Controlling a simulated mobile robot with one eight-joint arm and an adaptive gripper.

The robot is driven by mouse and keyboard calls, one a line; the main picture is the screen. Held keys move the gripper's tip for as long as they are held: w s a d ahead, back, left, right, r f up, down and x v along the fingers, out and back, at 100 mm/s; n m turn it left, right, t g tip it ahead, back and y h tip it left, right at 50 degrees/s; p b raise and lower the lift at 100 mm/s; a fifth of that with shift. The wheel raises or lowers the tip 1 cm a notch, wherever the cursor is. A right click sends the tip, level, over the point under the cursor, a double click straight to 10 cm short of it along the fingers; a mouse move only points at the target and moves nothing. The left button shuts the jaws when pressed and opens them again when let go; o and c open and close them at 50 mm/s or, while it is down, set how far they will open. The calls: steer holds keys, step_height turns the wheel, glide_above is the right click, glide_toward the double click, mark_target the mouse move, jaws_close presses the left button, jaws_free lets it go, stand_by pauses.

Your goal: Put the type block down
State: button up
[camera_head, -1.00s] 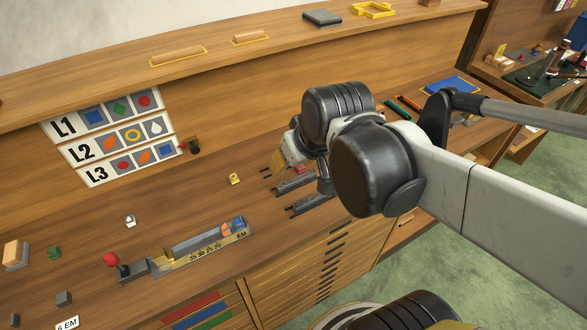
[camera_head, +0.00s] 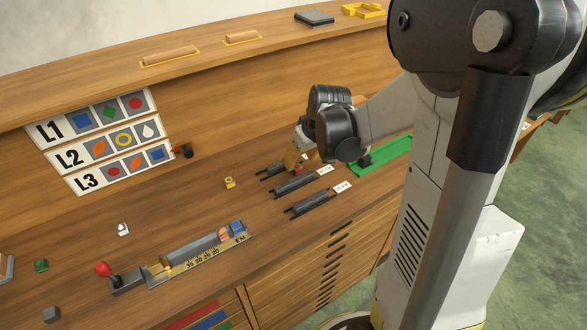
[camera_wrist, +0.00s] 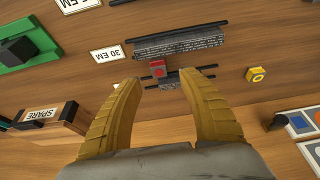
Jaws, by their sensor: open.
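The type block with a red face (camera_wrist: 157,69) sits by a thin dark rail on the bench, just beyond my fingertips in the wrist view. In the head view it shows as a small red patch (camera_head: 297,168) below my gripper (camera_head: 296,158). In the wrist view my gripper (camera_wrist: 162,84) is open, its two yellow fingers spread with a gap around the block's line. No finger clearly touches the block. A grey slotted rail (camera_wrist: 180,42) lies just past it, with a "30 EM" label (camera_wrist: 107,54) beside it.
A composing stick (camera_head: 200,250) with an orange and a blue block lies at front, with a red-knobbed lever. A yellow block (camera_head: 229,182), white block (camera_head: 123,229) and green block (camera_head: 41,265) stand loose. A green tray (camera_head: 383,155) lies right of the rails.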

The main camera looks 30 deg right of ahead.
mark_target(297, 167)
steer(key=b+x, duration=0.2)
steer(key=x, duration=0.3)
steer(key=shift+d+f+b, duration=0.1)
steer(key=shift+f+b, duration=0.05)
steer(key=shift+b, duration=0.25)
jaws_close()
